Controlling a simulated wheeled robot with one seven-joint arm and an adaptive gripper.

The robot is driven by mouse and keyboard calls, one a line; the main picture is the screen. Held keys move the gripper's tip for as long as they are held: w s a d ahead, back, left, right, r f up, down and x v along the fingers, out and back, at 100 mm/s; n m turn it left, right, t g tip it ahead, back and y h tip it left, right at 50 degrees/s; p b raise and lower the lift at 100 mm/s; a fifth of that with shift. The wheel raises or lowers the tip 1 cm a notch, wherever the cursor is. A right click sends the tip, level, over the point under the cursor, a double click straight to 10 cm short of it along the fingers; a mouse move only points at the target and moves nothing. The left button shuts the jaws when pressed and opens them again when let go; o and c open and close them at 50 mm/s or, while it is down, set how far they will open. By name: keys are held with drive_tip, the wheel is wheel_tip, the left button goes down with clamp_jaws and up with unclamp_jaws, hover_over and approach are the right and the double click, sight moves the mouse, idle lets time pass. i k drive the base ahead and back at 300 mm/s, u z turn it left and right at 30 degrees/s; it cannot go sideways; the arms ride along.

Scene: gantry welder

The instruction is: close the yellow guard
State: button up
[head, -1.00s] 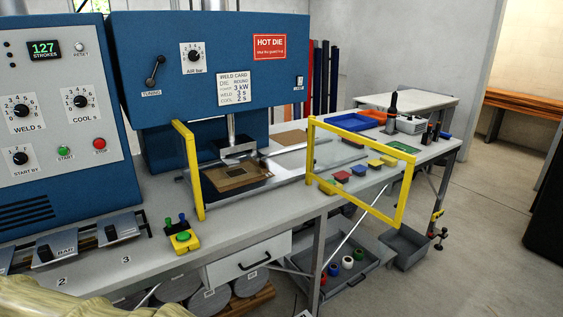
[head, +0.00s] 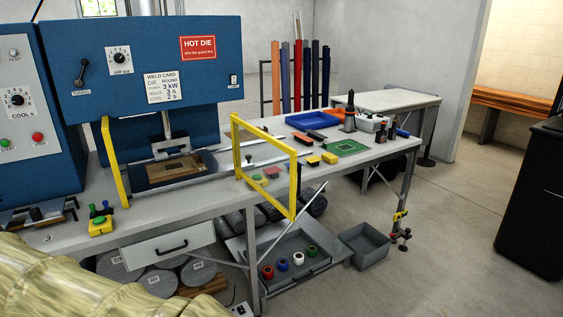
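The yellow guard shows as a rectangular yellow frame (head: 265,135) with a see-through middle, standing at the front edge of the workbench, right of the press. A second yellow upright (head: 115,163), seen nearly edge-on, stands left of the press's work area. Between them, under the press head, a brown board (head: 181,169) lies in the open; the front between the two yellow parts is uncovered. My gripper is not in view. Only a padded, cream-coloured part of my arm shows at the lower left.
Coloured blocks, a green mat (head: 346,148) and a blue tray (head: 313,121) lie right of the guard. Grey bins stand below. The floor at right is clear up to a black cabinet (head: 530,215).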

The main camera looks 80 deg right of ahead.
sight(292, 152)
drive_tip(key=z, duration=3.2)
drive_tip(key=i, duration=2.5)
drive_tip(key=u, duration=1.1)
drive_tip(key=k, duration=0.6)
drive_tip(key=z, duration=0.05)
